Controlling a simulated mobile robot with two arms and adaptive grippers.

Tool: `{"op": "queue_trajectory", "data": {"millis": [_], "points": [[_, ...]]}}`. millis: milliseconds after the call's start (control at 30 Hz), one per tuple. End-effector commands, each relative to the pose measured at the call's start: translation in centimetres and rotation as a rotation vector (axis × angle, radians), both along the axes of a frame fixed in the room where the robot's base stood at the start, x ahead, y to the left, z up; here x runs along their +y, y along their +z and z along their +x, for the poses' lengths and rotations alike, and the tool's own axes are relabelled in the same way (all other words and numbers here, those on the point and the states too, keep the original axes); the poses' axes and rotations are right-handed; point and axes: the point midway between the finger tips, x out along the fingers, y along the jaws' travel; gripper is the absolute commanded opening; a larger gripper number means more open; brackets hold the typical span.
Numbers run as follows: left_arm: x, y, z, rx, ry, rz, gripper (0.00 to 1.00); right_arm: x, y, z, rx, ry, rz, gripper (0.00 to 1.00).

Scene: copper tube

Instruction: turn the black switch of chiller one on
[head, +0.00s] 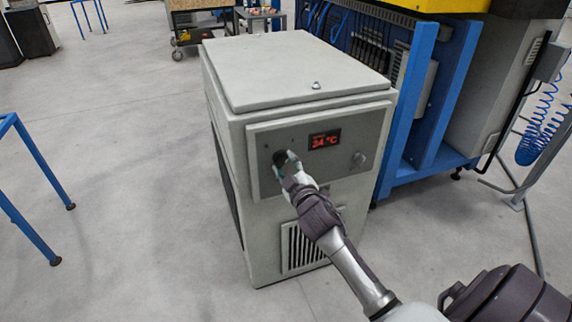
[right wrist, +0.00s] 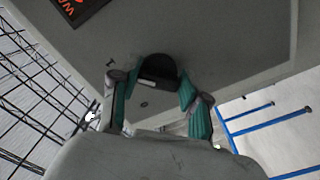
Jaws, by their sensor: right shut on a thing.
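The chiller (head: 300,75) is a grey box standing on the floor in the middle of the head view. Its front panel has a red display (head: 325,139) reading about 34 °C and a light knob (head: 359,158) at the right. My right gripper (head: 284,162) is at the left part of this panel. In the right wrist view its teal fingers (right wrist: 155,100) stand on both sides of the black switch (right wrist: 158,70) and are shut on it. The fingers partly hide the switch in the head view. My left gripper is not in view.
A blue-framed machine (head: 425,100) stands close to the chiller's right, with a coiled blue hose (head: 540,130) farther right. A blue table frame (head: 30,150) is at the left edge. The floor (head: 120,120) left of the chiller is clear.

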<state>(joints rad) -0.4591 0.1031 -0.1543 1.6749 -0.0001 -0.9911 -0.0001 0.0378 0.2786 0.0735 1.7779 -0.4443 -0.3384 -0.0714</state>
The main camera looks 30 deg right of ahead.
Motion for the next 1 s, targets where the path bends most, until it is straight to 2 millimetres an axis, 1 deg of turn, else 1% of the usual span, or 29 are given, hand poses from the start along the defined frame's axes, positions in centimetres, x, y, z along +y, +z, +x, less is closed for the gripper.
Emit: {"op": "queue_trajectory", "data": {"millis": [300,333,400,467,800,867,967,1000], "points": [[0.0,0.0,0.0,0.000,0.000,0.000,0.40,0.0,-0.1,0.0,0.002,-0.001,0.002,0.11],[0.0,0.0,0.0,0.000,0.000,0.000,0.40,0.0,-0.1,0.0,0.002,-0.001,0.002,0.51],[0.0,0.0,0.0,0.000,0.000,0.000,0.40,0.0,-0.1,0.0,0.002,-0.001,0.002,0.62],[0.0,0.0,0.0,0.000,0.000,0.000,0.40,0.0,-0.1,0.0,0.002,-0.001,0.002,0.71],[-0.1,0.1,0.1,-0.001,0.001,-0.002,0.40,0.1,-0.1,-0.2,0.000,0.001,0.001,0.71],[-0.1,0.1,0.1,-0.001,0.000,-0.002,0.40,0.2,-0.2,-0.7,0.003,0.000,0.002,0.71],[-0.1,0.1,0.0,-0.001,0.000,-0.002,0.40,0.5,-0.2,-2.1,0.003,-0.001,0.003,0.71],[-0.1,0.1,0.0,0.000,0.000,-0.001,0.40,0.7,-0.2,-2.9,0.003,-0.001,0.003,0.71]]}}
